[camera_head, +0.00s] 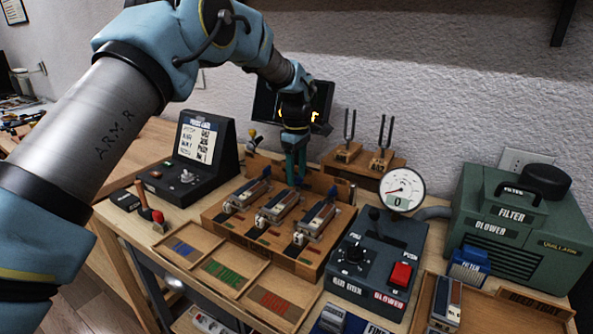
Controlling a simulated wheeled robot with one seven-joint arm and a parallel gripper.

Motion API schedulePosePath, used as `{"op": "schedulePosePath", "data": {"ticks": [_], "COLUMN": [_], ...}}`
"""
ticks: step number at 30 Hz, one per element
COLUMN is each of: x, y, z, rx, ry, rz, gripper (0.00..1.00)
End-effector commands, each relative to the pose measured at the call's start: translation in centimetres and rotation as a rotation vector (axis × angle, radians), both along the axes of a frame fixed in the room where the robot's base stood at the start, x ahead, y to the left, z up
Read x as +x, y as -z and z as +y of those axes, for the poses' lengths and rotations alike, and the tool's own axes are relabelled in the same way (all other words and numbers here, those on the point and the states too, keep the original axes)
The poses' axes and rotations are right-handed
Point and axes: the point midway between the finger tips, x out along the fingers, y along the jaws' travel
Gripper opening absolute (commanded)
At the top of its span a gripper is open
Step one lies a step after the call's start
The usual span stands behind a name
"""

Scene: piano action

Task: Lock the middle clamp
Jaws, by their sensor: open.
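The wooden clamp block (233,228) stands on the bench in the middle of the view and carries three metal clamps in a row. The middle clamp (277,209) lies between the left clamp (246,194) and the right clamp (316,221). Whether its lever is locked is too small to tell. My gripper (296,180) is open and points down above the far end of the block, behind and slightly right of the middle clamp's body. Its fingers overlap the far end of that clamp in the picture; I cannot tell whether they touch it.
A black control box (190,165) stands at left. Tuning forks (349,127) stand behind, near a gauge (403,189). A dark blower box (375,262) is at right, before a green filter unit (520,215). Shallow trays (262,266) lie in front of the block.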

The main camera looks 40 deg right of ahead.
Motion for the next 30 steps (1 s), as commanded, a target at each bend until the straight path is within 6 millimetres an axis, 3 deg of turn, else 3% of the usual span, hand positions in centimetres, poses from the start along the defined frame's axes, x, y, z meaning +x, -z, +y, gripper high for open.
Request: {"op": "schedulePosePath", "data": {"ticks": [6, 21, 30], "x": [0.0, -0.01, -0.01], "y": [0.05, 0.03, 0.03], "z": [0.01, 0.03, 0.04], "rx": [0.0, 0.001, 0.002], "ry": [0.0, 0.0, 0.0], "rz": [0.0, 0.0, 0.001], "gripper": [0.58, 0.02, 0.0]}}
